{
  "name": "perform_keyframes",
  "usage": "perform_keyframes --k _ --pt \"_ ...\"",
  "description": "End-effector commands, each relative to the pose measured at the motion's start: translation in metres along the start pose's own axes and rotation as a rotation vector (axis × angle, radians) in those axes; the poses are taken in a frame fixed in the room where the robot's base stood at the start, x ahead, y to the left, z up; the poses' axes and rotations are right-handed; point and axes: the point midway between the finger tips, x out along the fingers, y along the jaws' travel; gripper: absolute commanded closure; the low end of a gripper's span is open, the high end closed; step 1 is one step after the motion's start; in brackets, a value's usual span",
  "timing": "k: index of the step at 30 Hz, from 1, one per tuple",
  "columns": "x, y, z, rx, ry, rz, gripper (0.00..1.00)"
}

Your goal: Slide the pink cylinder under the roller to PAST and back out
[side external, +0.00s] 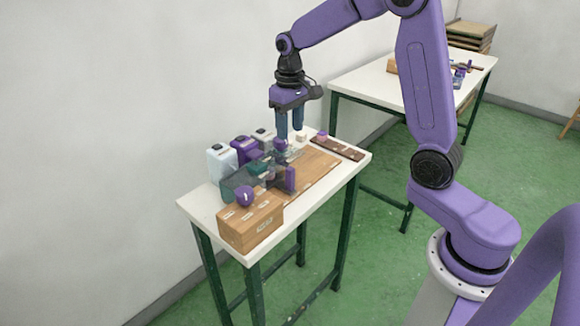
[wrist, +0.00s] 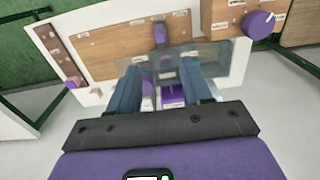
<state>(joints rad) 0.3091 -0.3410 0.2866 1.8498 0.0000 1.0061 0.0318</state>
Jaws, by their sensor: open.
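A small pink piece, which looks like the pink cylinder (side external: 322,134), sits on a dark brown strip at the table's far right end. It also shows in the wrist view (wrist: 72,82) at the left, well away from the fingers. My gripper (side external: 290,134) points down above the back part of the table, open, its two blue fingers apart. In the wrist view my gripper (wrist: 161,92) has small purple and white pieces between or below its fingers; I see none held. A translucent grey-green fixture with purple parts (side external: 289,180) stands mid-table. I cannot tell which part is the roller, and no PAST label is readable.
A wooden box (side external: 250,222) with a purple knob (side external: 245,196) stands at the near end. White (side external: 221,162), purple (side external: 246,151) and grey containers line the wall side. A wooden board (side external: 312,168) lies flat along the front, mostly clear. A second table stands behind.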

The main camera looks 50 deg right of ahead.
Motion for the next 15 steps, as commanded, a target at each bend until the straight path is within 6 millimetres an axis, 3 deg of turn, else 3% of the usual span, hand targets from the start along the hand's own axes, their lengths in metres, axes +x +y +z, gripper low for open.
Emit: perform_keyframes --k 15 --pt "0.097 0.000 0.002 0.000 -0.006 0.000 0.51"
